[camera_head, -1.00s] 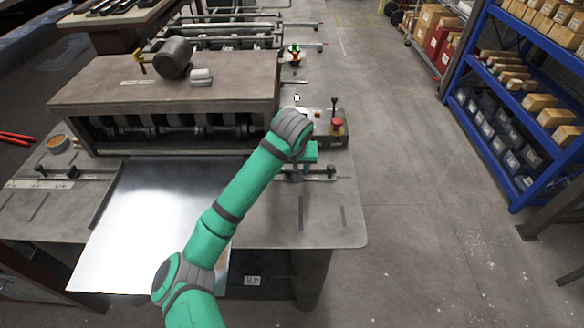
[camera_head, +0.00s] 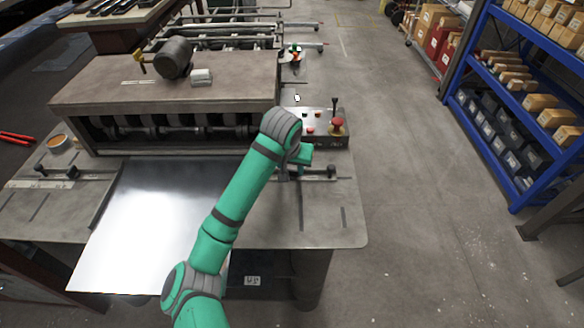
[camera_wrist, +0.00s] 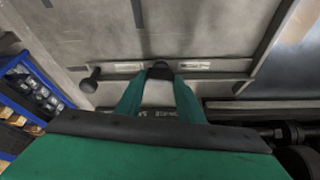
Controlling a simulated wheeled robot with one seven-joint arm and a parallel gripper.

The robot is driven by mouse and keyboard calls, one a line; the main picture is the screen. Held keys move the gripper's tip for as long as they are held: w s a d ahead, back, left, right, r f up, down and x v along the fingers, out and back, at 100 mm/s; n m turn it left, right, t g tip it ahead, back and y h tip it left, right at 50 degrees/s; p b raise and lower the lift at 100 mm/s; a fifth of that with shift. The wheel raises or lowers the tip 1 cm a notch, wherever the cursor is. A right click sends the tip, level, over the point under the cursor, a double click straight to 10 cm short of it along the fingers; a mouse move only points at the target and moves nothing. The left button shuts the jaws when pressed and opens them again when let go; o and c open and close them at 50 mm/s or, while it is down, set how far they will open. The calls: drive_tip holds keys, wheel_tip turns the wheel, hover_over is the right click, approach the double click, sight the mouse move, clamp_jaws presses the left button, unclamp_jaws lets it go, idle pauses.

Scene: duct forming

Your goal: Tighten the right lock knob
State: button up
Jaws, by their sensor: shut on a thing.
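My gripper (camera_wrist: 158,78) points down at the right side guide of the machine table. Its two green fingers are shut on a dark round knob, the right lock knob (camera_wrist: 160,67), which shows between the fingertips in the wrist view. In the head view my wrist hides this knob. The knob sits on the right guide's cross bar, with a pale scale strip (camera_wrist: 195,65) beside it. A second black knob (camera_head: 331,171) stands at the bar's outer end, apart from my gripper; it also shows in the wrist view (camera_wrist: 90,82).
A shiny metal sheet (camera_head: 150,215) lies on the table left of the guide. The left guide's knob (camera_head: 41,169) is at the far left. A control box with a red button (camera_head: 337,123) stands just behind my gripper. A blue shelf (camera_head: 480,75) is across the clear floor.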

idle(0.3)
drive_tip(key=o, duration=1.1)
drive_tip(key=shift+c, duration=0.2)
drive_tip(key=v, duration=1.1)
drive_tip(key=shift+a+f, duration=0.1)
drive_tip(key=shift+f, duration=0.05)
